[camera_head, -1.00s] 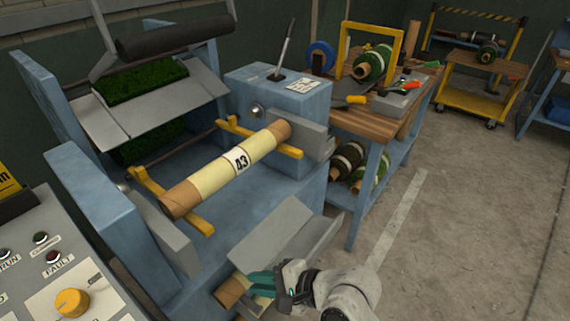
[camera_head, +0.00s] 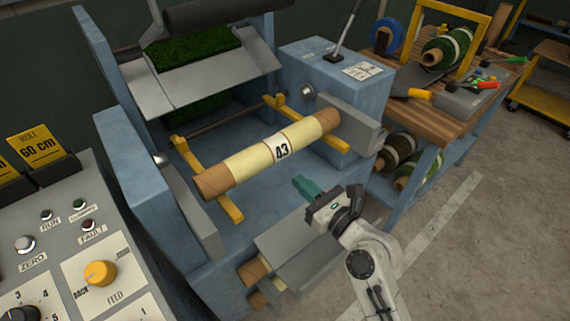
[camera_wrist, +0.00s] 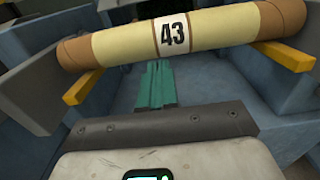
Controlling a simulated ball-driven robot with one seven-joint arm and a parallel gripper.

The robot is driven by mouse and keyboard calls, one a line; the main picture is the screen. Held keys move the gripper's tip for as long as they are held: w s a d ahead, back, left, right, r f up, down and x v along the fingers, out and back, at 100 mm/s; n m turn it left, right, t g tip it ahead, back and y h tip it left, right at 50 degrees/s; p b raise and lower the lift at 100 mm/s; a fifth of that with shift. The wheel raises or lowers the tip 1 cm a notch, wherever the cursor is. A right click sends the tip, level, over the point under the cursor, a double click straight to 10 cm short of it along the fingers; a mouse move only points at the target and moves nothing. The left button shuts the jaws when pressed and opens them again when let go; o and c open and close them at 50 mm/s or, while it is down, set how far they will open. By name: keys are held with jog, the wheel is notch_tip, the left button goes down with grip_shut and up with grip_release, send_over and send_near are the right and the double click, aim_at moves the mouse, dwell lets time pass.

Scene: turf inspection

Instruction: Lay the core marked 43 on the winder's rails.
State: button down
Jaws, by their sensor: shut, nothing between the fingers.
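The core marked 43 (camera_head: 250,165) is a cardboard tube with a cream wrap and a white label. It lies across the two yellow rails (camera_head: 229,207) of the blue winder, one rail under each end part. In the wrist view the core (camera_wrist: 120,46) spans the top of the picture, with its label facing me. My gripper (camera_head: 303,184), with green fingers, is in front of the core and below it, apart from it. In the wrist view the closed green fingers (camera_wrist: 156,66) point at the label, with nothing between them.
A grey chute (camera_head: 300,235) with more tube ends (camera_head: 253,270) below sits at the winder's front. A control panel (camera_head: 75,240) stands at left. A wooden bench (camera_head: 420,120) with turf rolls and tools stands at right. Open floor (camera_head: 480,250) lies at lower right.

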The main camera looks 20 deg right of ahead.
aim_at(275, 160)
jog(key=x, duration=0.7)
jog(key=shift+a+f, duration=0.1)
jog(key=shift+w+a+p, duration=0.1)
jog(key=shift+w+p, duration=0.3)
jog(key=x, duration=1.4)
jog(key=shift+w, duration=0.35)
jog(key=shift+a, duration=0.15)
